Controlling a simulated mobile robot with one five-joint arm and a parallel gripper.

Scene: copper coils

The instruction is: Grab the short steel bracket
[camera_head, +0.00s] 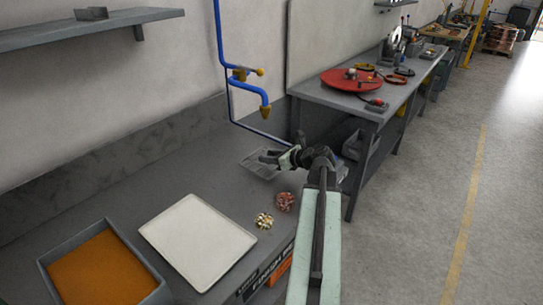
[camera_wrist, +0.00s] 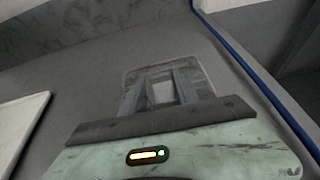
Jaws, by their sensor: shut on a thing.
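My gripper (camera_head: 275,158) is over the far end of the grey bench, above a shallow grey recessed tray (camera_head: 258,170). In the wrist view my gripper's two grey fingers (camera_wrist: 160,90) are shut on a small pale grey piece (camera_wrist: 162,91), which looks like the short steel bracket. Its full shape is mostly hidden by the fingers and is too small to tell in the head view. The tray's rim also shows around the fingers in the wrist view (camera_wrist: 205,77).
A white board (camera_head: 197,240) and a bin of orange material (camera_head: 160,292) lie nearer on the bench. Two small piles of bits, one pale (camera_head: 264,220) and one reddish (camera_head: 284,201), sit near its right edge. A blue pipe (camera_head: 222,40) runs down the wall behind my gripper.

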